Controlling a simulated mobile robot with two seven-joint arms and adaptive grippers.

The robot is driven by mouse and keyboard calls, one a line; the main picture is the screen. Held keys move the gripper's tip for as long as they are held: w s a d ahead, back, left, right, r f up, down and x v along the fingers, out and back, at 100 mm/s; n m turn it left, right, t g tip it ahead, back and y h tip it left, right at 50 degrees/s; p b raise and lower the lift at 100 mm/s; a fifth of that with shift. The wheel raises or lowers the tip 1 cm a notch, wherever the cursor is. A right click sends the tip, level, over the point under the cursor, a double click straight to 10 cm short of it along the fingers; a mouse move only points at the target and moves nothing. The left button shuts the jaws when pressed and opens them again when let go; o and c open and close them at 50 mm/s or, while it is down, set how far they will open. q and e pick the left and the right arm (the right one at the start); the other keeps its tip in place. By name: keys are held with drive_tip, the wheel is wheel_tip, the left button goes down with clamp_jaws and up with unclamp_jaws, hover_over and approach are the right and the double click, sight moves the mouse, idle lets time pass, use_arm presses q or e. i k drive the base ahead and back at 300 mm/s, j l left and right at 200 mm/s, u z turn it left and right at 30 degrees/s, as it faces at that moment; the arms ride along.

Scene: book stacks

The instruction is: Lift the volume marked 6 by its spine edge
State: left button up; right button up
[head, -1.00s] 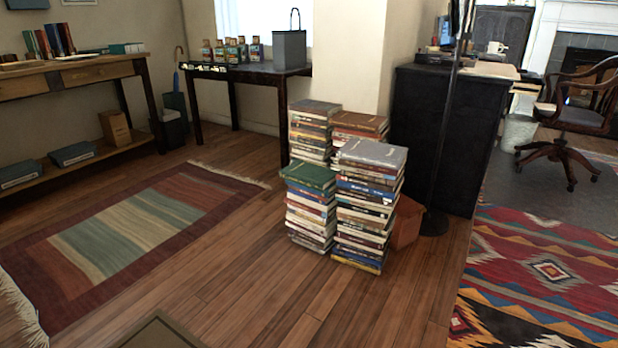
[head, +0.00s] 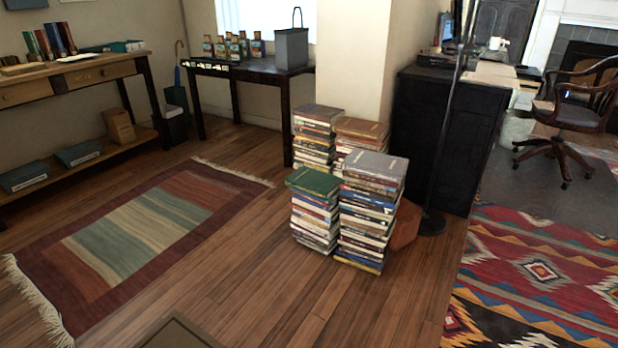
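Several tall stacks of books stand close together on the wooden floor near the middle of the head view. The front right stack (head: 368,222) has a grey book (head: 376,166) on top, and the front left stack (head: 314,219) has a green book (head: 313,181) on top. Behind them are a back left stack (head: 313,142) and a back right stack (head: 360,131), both with brownish tops. The spine markings are too small to read, so I cannot tell which volume is marked 6. Neither of my grippers is in view.
A striped rug (head: 140,232) lies at left and a patterned rug (head: 540,275) at right. A floor lamp pole (head: 447,130) and dark cabinet (head: 440,140) stand right of the stacks. A dark table (head: 250,72) stands behind.

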sight(323, 185)
drive_tip(key=i+j, duration=0.25)
drive_tip(key=i, duration=0.15)
drive_tip(key=i+j, duration=0.5)
drive_tip(key=i, duration=0.25)
drive_tip(key=i+u, duration=0.1)
drive_tip(key=i, duration=1.1)
